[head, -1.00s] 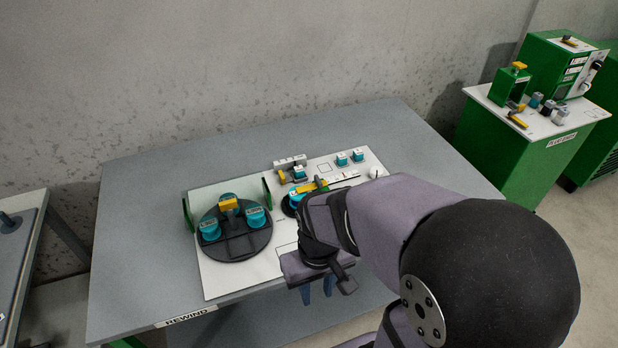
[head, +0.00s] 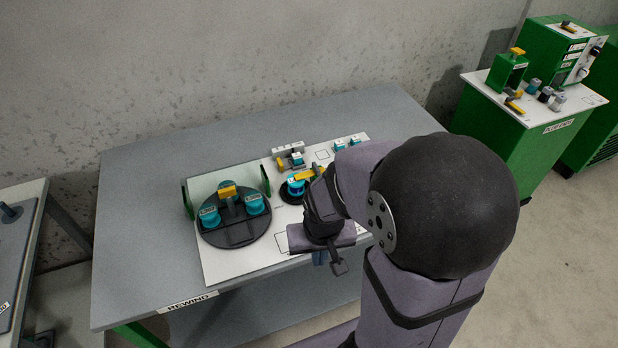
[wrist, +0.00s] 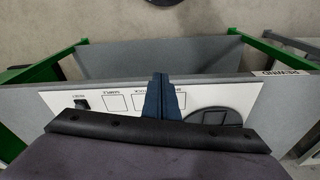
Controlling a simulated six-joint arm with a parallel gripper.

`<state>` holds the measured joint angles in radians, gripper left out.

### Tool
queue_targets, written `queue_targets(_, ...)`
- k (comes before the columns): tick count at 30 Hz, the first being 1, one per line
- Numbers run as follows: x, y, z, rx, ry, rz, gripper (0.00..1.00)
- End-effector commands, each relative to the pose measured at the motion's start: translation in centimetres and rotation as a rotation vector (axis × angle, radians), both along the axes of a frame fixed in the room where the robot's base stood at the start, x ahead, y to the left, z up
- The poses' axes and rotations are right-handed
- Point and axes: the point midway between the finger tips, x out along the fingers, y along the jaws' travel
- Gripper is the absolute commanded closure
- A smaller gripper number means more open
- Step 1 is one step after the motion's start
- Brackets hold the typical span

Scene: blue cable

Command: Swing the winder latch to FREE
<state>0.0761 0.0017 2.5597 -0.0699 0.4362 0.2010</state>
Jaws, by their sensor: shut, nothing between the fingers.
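The white winder board (head: 225,270) lies on the grey table. A yellow lever (head: 308,175) sits over a small dark disc with a teal spool (head: 295,188) near the board's middle. My arm partly covers its right side, and I cannot read a FREE mark or be sure this lever is the latch. My gripper (head: 319,258) is shut and empty, near the board's front edge, in front of the lever and apart from it. In the wrist view, its dark blue fingers (wrist: 159,95) are together over the board's edge.
A large black turntable (head: 235,232) with teal spools and a yellow block (head: 227,192) stands at left, between green uprights. A small yellow-knobbed fixture (head: 291,160) and teal spools (head: 347,143) are behind. The table's left side is clear. A green cabinet (head: 500,130) stands right.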

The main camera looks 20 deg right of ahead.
Motion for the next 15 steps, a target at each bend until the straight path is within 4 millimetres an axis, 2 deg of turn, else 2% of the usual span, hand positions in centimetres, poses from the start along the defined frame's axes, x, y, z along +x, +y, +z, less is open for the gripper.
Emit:
queue_targets(9, 6.1, -4.1, -1.6, 0.065, -0.256, -0.353, 1.00)
queue_targets(15, 9.0, -5.8, -2.1, 0.184, -0.419, -0.565, 1.00)
